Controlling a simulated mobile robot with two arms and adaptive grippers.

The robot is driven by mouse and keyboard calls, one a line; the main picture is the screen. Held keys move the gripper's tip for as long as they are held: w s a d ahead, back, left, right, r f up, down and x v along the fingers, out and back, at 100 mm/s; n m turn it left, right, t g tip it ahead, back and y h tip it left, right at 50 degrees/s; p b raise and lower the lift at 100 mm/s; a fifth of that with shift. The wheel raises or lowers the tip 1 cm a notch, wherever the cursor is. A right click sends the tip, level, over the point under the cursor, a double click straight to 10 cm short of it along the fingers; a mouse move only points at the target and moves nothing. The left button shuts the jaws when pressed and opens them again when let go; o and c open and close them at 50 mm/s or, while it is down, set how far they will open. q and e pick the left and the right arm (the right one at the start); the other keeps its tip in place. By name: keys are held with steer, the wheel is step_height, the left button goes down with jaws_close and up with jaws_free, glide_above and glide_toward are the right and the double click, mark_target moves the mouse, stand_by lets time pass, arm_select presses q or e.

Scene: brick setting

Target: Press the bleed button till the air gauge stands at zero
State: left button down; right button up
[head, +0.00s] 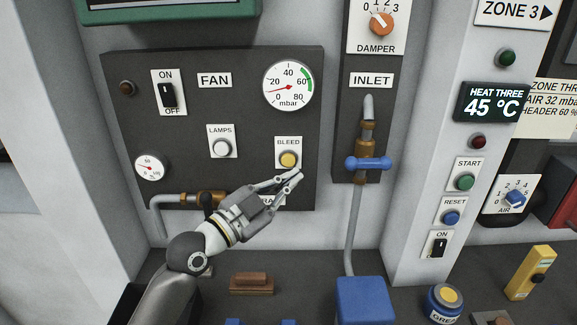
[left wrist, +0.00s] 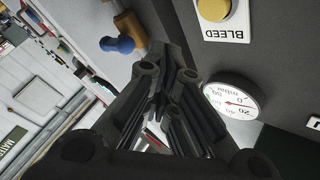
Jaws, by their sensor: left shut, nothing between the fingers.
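The yellow bleed button (head: 288,160) sits on a white plate marked BLEED on the dark panel. It also shows at the top of the left wrist view (left wrist: 213,9). The round white air gauge (head: 287,85), marked mbar, is above it. Its red needle points left and slightly down, between 0 and 20. The gauge shows in the left wrist view (left wrist: 231,100) too. My left gripper (head: 297,174) is shut and empty. Its tips are just below and right of the button, apart from it. My right gripper is not in view.
A blue-handled inlet valve (head: 367,163) stands out from the panel to the right. A brass fitting and pipe (head: 205,198) lie low on the left. A lamps button (head: 222,147) is left of the bleed plate. A blue box (head: 365,300) stands below.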

mark_target(288, 160)
arm_select(q)
steer(key=shift+w+b, duration=1.35)
steer(key=shift+w, duration=1.2)
steer(key=shift+w+b, duration=0.4)
steer(key=shift+b, duration=0.15)
